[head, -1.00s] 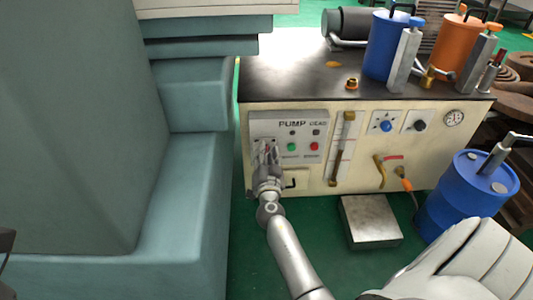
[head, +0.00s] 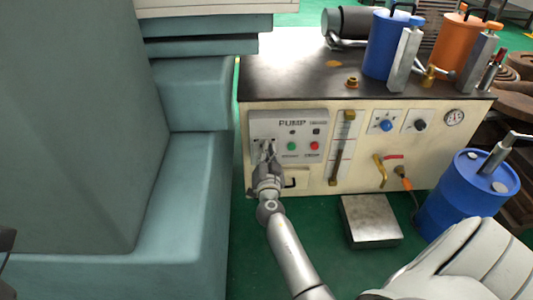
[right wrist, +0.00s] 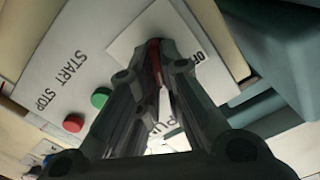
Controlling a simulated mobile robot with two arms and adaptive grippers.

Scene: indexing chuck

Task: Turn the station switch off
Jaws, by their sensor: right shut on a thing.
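The station switch has a red lever (right wrist: 155,58) on a pale plate (right wrist: 190,35), which bears a partly hidden label starting "OF" in the right wrist view. In the head view the plate is at the left of the grey pump panel (head: 315,133). My right gripper (head: 267,153) is at the plate. In the right wrist view its fingers (right wrist: 156,75) are shut on the red lever and hide much of it. How far the lever is turned I cannot tell.
Green (right wrist: 100,97) and red (right wrist: 73,123) buttons sit beside the switch on the panel. A large teal machine body (head: 185,190) stands close on the left. A metal block (head: 370,220) and a blue drum (head: 460,195) stand on the floor at right.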

